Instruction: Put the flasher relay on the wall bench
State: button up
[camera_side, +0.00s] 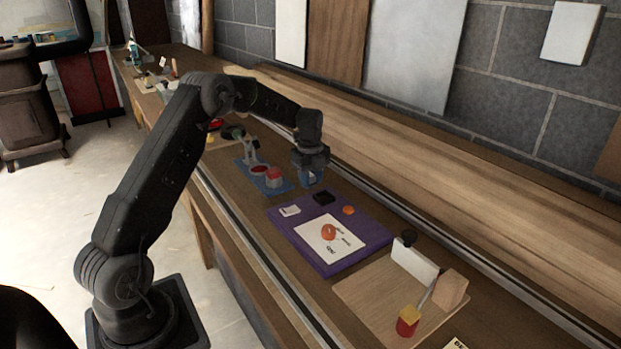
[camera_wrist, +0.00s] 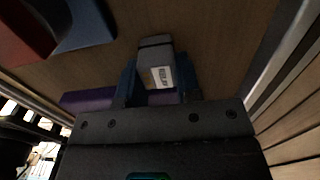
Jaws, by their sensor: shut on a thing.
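The flasher relay (camera_wrist: 157,68) is a small dark grey block with a white printed label. In the wrist view it sits between the blue fingers of my gripper (camera_wrist: 158,88), which is shut on it. In the side view my gripper (camera_side: 313,180) points down low over the workbench, between the blue tray and the purple mat. The relay cannot be made out there, and I cannot tell its height above the wood. The wooden wall bench (camera_side: 440,165) runs along the grey block wall, behind a metal rail. Its bare wood is behind and to the right of my gripper.
The blue tray (camera_side: 248,176) holds red-topped parts. The purple mat (camera_side: 335,266) carries a white card, an orange piece and small black and white items. A wooden board (camera_side: 365,305) nearer the camera holds upright pieces and a red-yellow block. The planks along the wall look clear.

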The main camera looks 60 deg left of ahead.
jog(key=shift+f, duration=0.15)
jog(key=o, duration=0.9)
